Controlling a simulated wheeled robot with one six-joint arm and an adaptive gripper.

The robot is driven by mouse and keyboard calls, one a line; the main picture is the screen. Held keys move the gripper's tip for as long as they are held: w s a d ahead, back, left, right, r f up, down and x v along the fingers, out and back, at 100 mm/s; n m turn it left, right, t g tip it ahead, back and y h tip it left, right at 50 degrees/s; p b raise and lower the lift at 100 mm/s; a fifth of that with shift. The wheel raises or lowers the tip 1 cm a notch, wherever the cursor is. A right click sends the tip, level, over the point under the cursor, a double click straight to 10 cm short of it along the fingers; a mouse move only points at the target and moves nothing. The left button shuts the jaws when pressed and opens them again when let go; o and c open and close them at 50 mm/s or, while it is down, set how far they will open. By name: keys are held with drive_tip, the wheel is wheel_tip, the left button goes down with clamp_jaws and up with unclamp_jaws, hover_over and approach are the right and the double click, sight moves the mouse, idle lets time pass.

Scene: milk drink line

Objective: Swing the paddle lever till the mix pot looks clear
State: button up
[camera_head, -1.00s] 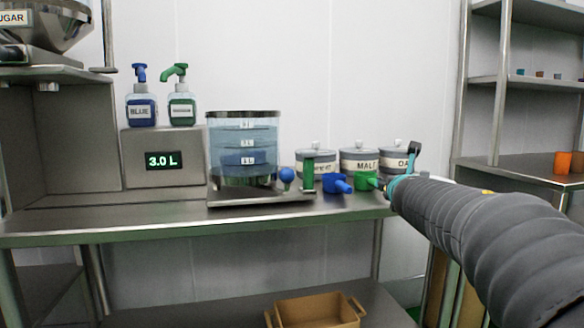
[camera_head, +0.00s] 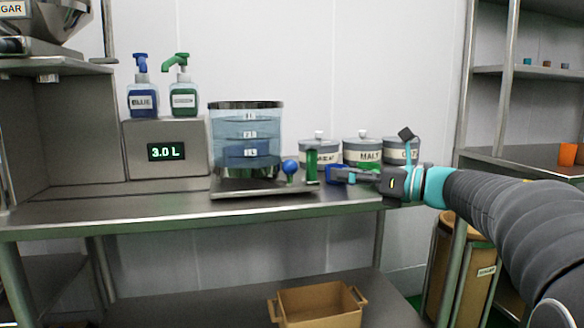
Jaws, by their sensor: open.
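The mix pot (camera_head: 246,130) is a clear cylinder with a dark rim and base, standing on a steel tray (camera_head: 245,192) on the bench. Its contents look pale blue, with level marks on the wall and a deeper blue band low down. A blue ball knob (camera_head: 290,167) stands at the pot's lower right; I cannot tell for sure that it is the paddle lever. A green upright handle (camera_head: 312,167) stands just right of it. My gripper (camera_head: 338,174) points left, open, a little right of the green handle. I see nothing held. It partly hides the blue and green scoops.
Three lidded tubs stand behind my gripper, one labelled MALT (camera_head: 362,151). A brown crate (camera_head: 318,303) is on the lower shelf. The bench front left is clear.

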sight(297, 168)
drive_tip(key=p+x, duration=0.1)
drive_tip(key=x, duration=1.2)
drive_tip(key=shift+w+a+p, duration=0.2)
drive_tip(key=shift+a+p, duration=0.1)
drive_tip(key=shift+p, duration=0.05)
